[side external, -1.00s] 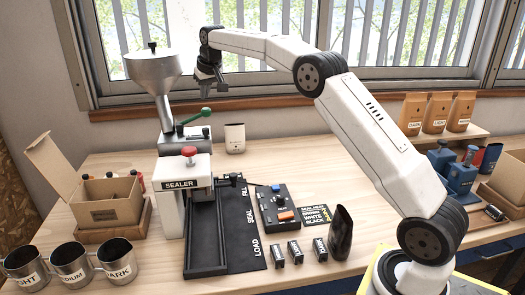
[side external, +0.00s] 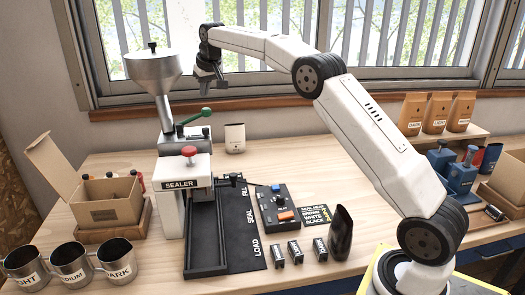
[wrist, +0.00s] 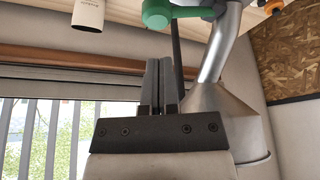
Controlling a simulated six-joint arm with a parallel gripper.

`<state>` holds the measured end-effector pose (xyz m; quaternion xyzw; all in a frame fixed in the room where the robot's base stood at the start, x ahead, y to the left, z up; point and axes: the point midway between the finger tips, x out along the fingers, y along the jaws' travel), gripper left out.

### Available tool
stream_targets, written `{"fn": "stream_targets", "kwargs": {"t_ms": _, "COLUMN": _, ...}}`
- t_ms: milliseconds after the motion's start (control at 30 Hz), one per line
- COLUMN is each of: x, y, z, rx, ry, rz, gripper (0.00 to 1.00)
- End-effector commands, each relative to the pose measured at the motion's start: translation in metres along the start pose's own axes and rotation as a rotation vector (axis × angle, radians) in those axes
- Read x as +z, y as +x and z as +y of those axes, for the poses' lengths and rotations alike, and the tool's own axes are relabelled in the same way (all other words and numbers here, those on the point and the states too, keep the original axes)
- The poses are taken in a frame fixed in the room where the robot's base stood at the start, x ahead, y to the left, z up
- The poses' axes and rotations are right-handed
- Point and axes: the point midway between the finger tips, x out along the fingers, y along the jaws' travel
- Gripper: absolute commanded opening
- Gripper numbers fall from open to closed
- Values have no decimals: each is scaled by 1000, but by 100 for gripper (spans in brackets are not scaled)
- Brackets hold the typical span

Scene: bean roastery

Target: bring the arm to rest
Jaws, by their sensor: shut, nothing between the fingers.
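My gripper (side external: 211,88) is shut and empty. It hangs in the air at the back of the bench, in front of the window and to the right of the steel hopper (side external: 153,66). Its closed fingers (wrist: 158,85) also show in the wrist view, touching nothing that I can see. My arm reaches to it from the right in a raised, bent pose.
An open carton (side external: 105,200), steel cups (side external: 71,262) and a dark pouch (side external: 341,232) stand elsewhere.

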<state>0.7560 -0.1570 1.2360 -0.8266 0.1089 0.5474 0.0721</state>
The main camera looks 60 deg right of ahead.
Motion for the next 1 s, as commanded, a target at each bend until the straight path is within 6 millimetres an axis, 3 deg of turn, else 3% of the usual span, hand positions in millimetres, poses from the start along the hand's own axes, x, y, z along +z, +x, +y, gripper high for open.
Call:
{"fn": "stream_targets", "kwargs": {"t_ms": 600, "x": -17, "y": -43, "z": 0, "rx": 0, "ry": 0, "rz": 0, "gripper": 0}}
{"fn": "stream_targets", "kwargs": {"t_ms": 1000, "x": -17, "y": -44, "z": 0, "rx": 0, "ry": 0, "rz": -1, "gripper": 0}}
